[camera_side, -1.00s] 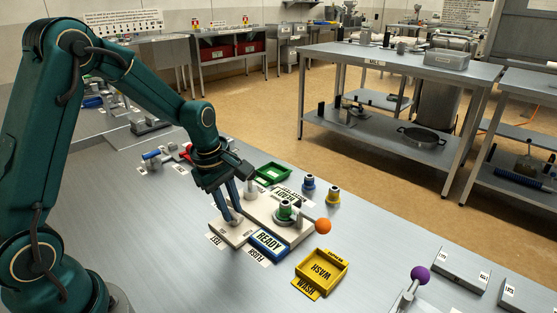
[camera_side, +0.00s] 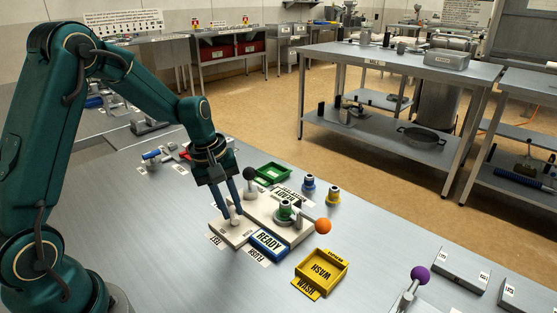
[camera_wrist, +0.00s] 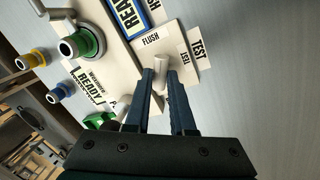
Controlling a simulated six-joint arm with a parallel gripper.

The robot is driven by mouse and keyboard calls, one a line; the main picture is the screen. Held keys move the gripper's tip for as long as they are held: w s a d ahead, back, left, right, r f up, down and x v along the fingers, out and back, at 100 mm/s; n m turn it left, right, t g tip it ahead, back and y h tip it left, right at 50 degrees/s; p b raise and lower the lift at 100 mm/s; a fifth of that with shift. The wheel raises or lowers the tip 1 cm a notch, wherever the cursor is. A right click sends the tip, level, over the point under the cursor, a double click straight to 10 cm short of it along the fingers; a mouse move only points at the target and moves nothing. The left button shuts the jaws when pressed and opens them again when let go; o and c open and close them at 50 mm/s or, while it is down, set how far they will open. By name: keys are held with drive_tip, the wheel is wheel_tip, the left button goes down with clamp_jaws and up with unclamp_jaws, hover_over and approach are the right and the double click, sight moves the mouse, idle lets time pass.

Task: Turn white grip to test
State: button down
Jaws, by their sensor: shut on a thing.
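The white grip (camera_wrist: 161,73) is a short pale cylinder on a pale base plate (camera_side: 226,233). In the wrist view it stands between my fingertips, beside the FLUSH label (camera_wrist: 151,39) and left of the TEST labels (camera_wrist: 198,48). My gripper (camera_side: 237,209) is shut on the grip from above, with two long blue fingers. It also shows in the wrist view (camera_wrist: 162,90). In the side view the TEST label (camera_side: 217,241) lies at the plate's left and the FLUSH label (camera_side: 254,257) at its front right. The fingers partly hide the grip there.
A blue READY sign (camera_side: 269,243) sits next to the plate. The table's front left is clear.

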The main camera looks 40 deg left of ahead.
sight(231, 209)
drive_tip(key=m, duration=0.6)
drive_tip(key=shift+w+g+h, duration=0.2)
drive_tip(key=shift+g+h, duration=0.2)
drive_tip(key=m+g, duration=0.1)
drive_tip(key=m, duration=0.4)
drive_tip(key=shift+w+m, duration=0.1)
drive_tip(key=shift+m, duration=0.2)
drive_tip(key=c, duration=0.8)
unclamp_jaws()
drive_tip(key=shift+o, duration=0.2)
drive_tip(key=shift+a+r, duration=0.25)
drive_tip(key=shift+r, duration=1.05)
drive_tip(key=shift+a+r, duration=0.25)
drive_tip(key=shift+r, duration=1)
